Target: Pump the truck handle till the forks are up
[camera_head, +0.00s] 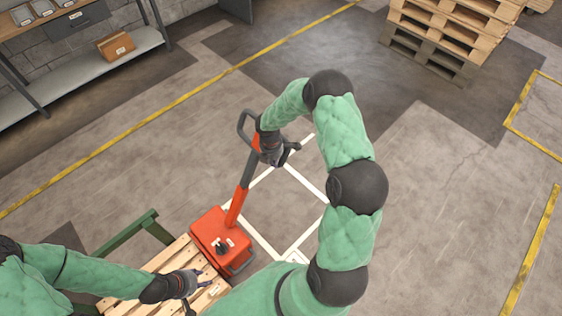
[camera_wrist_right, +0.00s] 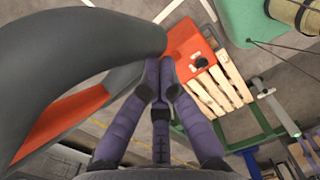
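The orange pallet truck body (camera_head: 222,240) stands at the end of a wooden pallet (camera_head: 178,258). Its orange shaft (camera_head: 237,206) leans up and slightly right to a dark grey loop handle (camera_head: 244,124). The forks are hidden, so their height cannot be told. My right gripper (camera_head: 286,154) is at the handle, just below and right of the loop. In the right wrist view its fingers (camera_wrist_right: 159,68) are together beside the large grey loop (camera_wrist_right: 70,50), with nothing visible between them; contact is unclear. My left gripper (camera_head: 200,291) is open and empty above the pallet.
A green frame (camera_head: 125,233) stands beside the pallet. White lines mark the floor around the truck. A shelf (camera_head: 85,85) with a cardboard box (camera_head: 116,46) is at the upper left, and stacked pallets (camera_head: 450,30) are at the upper right. The floor right of my arm is clear.

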